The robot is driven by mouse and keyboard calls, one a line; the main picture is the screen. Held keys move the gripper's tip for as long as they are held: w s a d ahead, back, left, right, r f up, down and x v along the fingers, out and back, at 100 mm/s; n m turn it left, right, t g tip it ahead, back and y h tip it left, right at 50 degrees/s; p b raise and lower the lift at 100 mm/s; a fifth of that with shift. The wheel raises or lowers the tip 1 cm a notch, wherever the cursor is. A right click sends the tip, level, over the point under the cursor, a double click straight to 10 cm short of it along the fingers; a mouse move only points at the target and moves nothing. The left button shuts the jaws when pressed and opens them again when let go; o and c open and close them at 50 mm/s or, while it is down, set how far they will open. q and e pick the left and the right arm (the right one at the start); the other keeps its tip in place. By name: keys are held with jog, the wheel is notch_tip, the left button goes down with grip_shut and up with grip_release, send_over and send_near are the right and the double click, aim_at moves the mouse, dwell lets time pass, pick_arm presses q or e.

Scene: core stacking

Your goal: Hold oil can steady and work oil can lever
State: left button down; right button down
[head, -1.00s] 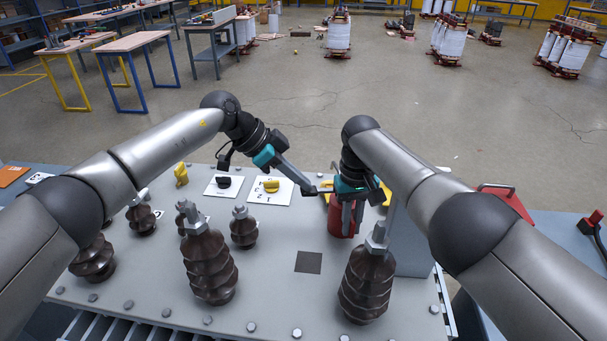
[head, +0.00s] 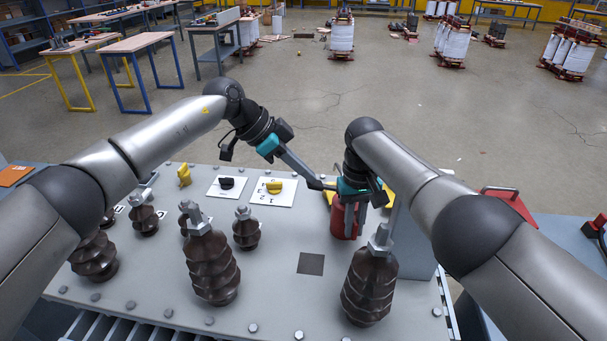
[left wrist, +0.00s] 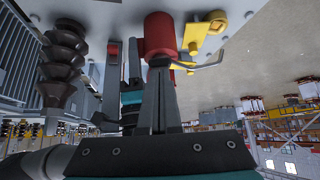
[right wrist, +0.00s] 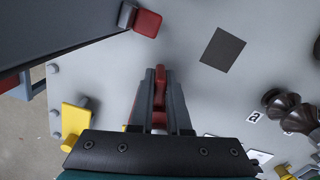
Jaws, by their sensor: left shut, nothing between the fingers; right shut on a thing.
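The red oil can (head: 342,216) stands on the grey transformer top, partly hidden by my right gripper. My right gripper (head: 347,222) is shut on the oil can; in the right wrist view a strip of red (right wrist: 158,76) shows between its fingers. My left gripper (head: 322,185) is shut and empty, its tips close to the top of the can. In the left wrist view its fingers (left wrist: 158,72) overlap the red can (left wrist: 158,36), and a thin grey bar, maybe the lever (left wrist: 207,66), shows to their right. I cannot tell if the fingertips touch the can or lever.
Brown ribbed insulators (head: 212,266) and (head: 368,285) stand near the front of the grey top (head: 270,290). Black (head: 227,183) and yellow (head: 274,187) knobs sit on white plates behind. A red-lidded box (head: 508,204) is at right. The area around the dark square (head: 311,264) is clear.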

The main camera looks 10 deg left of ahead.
pick_arm(q)
jog(key=r, duration=0.3)
jog(key=shift+w+d+r, duration=0.15)
jog(key=shift+d+r, duration=0.15)
jog(key=shift+d, duration=0.1)
jog(key=d+v, duration=0.1)
jog(key=v, duration=0.8)
jog(key=shift+a+r, duration=0.15)
jog(key=shift+r, duration=0.4)
pick_arm(e)
jog(key=c, duration=0.8)
grip_release()
